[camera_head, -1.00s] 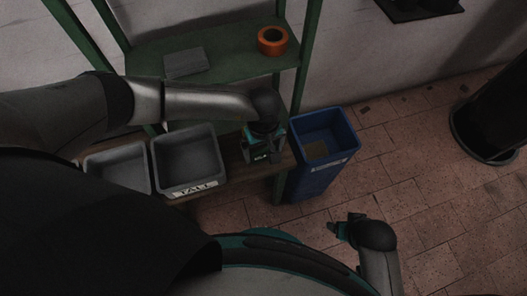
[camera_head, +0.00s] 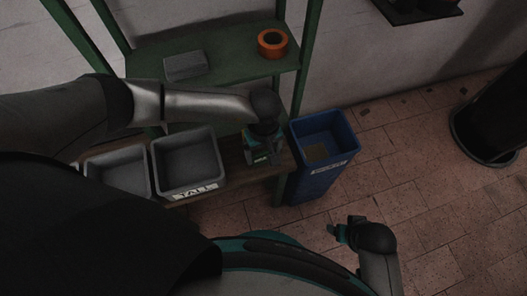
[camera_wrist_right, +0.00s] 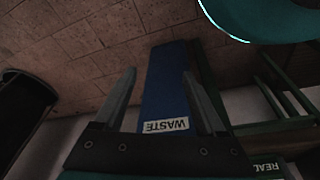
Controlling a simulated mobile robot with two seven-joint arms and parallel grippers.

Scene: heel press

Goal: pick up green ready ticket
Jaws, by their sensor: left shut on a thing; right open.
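My left gripper (camera_head: 262,158) points down over the wooden shelf board, right of the grey bin labelled "TALL" (camera_head: 216,176) and left of the blue bin. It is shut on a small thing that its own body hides. I cannot make out a green ticket in either view. My right gripper (camera_head: 338,231) is open and empty above the floor at the lower right. In the right wrist view its two fingers stand apart, with the blue bin beyond them.
The blue bin (camera_head: 348,158), labelled "WASTE" in the right wrist view (camera_wrist_right: 166,125), stands beside the green rack (camera_head: 225,62). An orange roll (camera_head: 261,43) and a grey block (camera_head: 186,66) lie on the upper shelf. Another grey bin (camera_head: 105,158) is at left. A dark cylinder (camera_head: 497,115) stands far right.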

